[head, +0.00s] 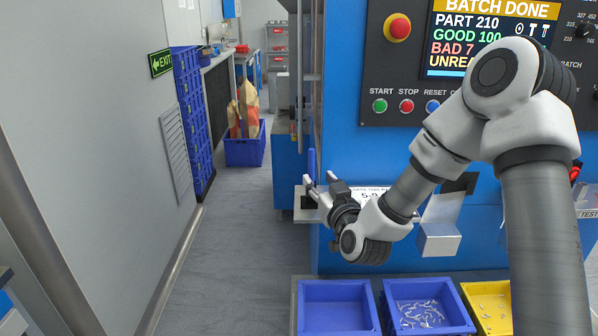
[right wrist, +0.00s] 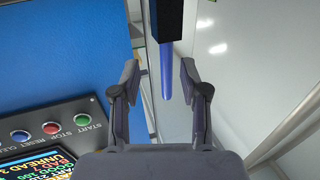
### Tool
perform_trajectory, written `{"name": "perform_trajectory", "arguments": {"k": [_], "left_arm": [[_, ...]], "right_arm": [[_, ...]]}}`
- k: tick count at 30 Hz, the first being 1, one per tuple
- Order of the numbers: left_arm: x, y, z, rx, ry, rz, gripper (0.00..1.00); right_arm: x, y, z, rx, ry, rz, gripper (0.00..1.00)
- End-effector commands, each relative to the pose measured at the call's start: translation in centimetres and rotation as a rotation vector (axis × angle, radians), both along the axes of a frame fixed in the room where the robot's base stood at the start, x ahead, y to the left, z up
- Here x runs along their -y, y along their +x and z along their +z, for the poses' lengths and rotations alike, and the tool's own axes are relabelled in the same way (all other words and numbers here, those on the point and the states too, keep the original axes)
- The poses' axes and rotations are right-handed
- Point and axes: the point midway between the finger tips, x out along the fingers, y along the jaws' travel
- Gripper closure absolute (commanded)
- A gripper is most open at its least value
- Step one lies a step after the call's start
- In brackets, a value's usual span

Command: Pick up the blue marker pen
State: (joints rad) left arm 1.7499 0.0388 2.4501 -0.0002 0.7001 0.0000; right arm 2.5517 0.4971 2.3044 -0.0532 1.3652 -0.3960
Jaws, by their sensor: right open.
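The blue marker pen (head: 311,162) stands upright at the left edge of the blue machine in the head view, just above my right gripper's fingertips. My right gripper (head: 323,182) is open and empty in front of the machine. I cannot tell how deep the pen lies between the fingers. My left gripper is not in view.
A blue machine (head: 345,80) with a button panel and screen (head: 490,40) stands behind my right arm. Blue bins (head: 335,285) and a yellow bin (head: 488,290) sit below. A grey floor aisle (head: 235,230) is clear at left.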

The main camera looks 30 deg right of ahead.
Motion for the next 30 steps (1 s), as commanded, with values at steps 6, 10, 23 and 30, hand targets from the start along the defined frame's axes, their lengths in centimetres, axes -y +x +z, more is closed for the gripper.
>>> {"name": "perform_trajectory", "arguments": {"k": [6,10,23,30], "left_arm": [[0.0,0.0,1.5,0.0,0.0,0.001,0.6],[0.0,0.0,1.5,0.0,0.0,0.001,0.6],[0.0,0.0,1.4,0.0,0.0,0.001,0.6],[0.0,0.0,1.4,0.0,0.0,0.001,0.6]], "right_arm": [[0.5,3.8,0.5,-0.001,-0.002,0.001,0.55],[0.7,4.4,0.3,-0.002,-0.001,0.002,0.55],[0.6,4.4,0.2,-0.003,0.0,0.002,1.0],[0.6,4.4,0.5,-0.003,0.0,0.002,1.0]]}}
